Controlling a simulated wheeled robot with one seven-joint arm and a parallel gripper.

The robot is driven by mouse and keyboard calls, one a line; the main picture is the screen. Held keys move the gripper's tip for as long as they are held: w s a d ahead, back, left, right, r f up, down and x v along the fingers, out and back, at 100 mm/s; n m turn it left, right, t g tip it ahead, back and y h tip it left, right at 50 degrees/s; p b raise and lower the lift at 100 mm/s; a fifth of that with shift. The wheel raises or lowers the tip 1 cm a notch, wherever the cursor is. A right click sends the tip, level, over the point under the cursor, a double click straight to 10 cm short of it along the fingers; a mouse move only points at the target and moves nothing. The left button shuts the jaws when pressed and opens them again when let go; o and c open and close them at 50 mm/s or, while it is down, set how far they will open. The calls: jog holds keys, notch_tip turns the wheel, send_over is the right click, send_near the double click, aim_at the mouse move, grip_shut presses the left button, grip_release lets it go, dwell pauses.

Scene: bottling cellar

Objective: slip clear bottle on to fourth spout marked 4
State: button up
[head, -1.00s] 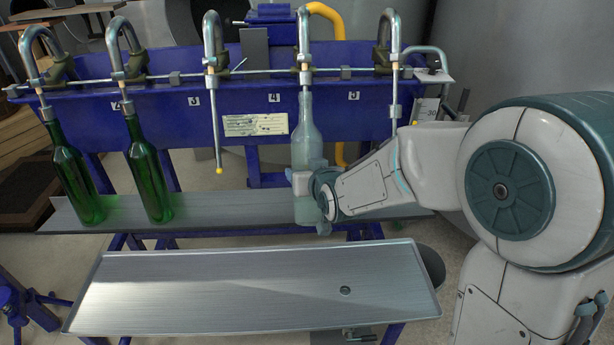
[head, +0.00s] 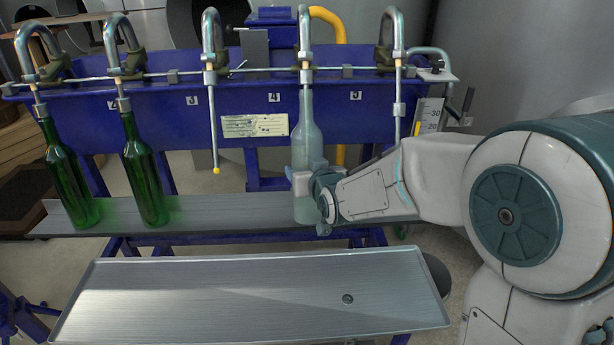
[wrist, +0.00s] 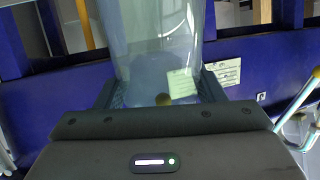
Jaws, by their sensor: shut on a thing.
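The clear bottle (head: 306,148) stands upright under the fourth spout (head: 305,40), just right of the label 4 (head: 274,97). Its mouth is just below the spout's fitting. The wrist view shows the clear bottle (wrist: 155,40) close up, with a small yellowish tip seen through its glass, so the spout's tube appears to be inside. My gripper (head: 306,181) is shut on the bottle's body, coming from the right; its fingers (wrist: 160,92) flank the glass. Whether the base touches the grey shelf (head: 240,207) is unclear.
Two green bottles (head: 70,185) (head: 146,180) hang on the first and second spouts. The third spout (head: 214,120) and fifth spout (head: 398,100) are empty. A bare metal tray (head: 230,300) lies in front. A yellow hose (head: 330,20) rises behind.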

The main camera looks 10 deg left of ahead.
jog(key=shift+w+a+f+t+b, duration=0.1)
jog(key=shift+w+f+t+b, duration=0.3)
jog(key=shift+b, duration=0.7)
jog(key=shift+w+f+b, duration=0.15)
jog(key=shift+w+b, duration=0.2)
jog(key=shift+b, duration=0.3)
jog(key=shift+w+a+f+t+y+b, duration=0.2)
jog(key=shift+w+b, duration=0.15)
jog(key=shift+b, duration=0.55)
jog(key=shift+w+a+f+t+y+b, duration=0.1)
jog(key=shift+w+f+y+b, duration=0.2)
jog(key=shift+b, duration=0.6)
jog(key=shift+w+f+n+t+b, duration=0.1)
jog(key=shift+w+n+t+b, duration=0.3)
jog(key=shift+b, duration=0.7)
jog(key=shift+w+a, duration=0.1)
jog(key=shift+w, duration=0.1)
jog(key=shift+s+f+b, duration=0.15)
jog(key=shift+f+b, duration=0.75)
jog(key=shift+b, duration=0.3)
